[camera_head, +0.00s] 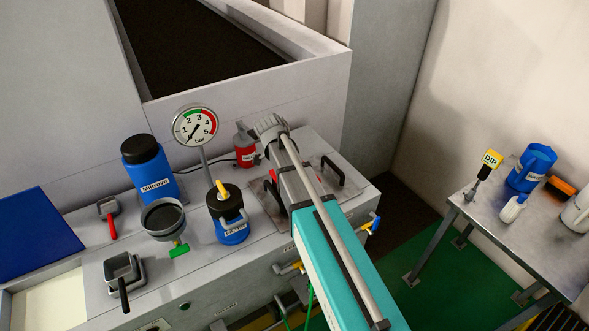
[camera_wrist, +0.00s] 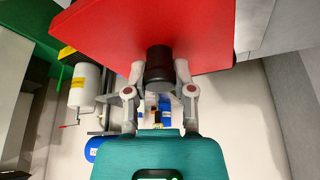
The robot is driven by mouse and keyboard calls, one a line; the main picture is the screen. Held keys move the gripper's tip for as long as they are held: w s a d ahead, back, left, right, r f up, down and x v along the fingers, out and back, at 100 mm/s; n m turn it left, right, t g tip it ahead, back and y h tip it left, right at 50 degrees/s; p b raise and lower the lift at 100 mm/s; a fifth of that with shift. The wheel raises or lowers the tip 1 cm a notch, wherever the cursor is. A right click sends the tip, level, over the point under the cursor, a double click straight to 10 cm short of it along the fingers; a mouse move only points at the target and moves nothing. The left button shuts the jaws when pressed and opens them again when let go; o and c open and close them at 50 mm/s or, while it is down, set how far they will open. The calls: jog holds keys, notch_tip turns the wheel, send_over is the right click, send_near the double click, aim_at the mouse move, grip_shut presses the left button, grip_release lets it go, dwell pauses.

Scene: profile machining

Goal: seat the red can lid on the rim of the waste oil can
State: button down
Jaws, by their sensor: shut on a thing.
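The red can lid (camera_wrist: 150,32) fills the top of the wrist view as a broad flat red plate with straight edges. Its black round knob (camera_wrist: 159,66) sits between the two fingers of my gripper (camera_wrist: 159,80), which is shut on it. The plate's upper part runs out of the picture. In the head view I cannot make out the lid or my gripper. I cannot identify the waste oil can for certain in either view.
A side table (camera_head: 481,206) at right bears a blue jug (camera_head: 532,168). Green floor lies between.

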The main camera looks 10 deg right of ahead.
dwell(0.8)
jog(key=shift+c, duration=1.9)
grip_release()
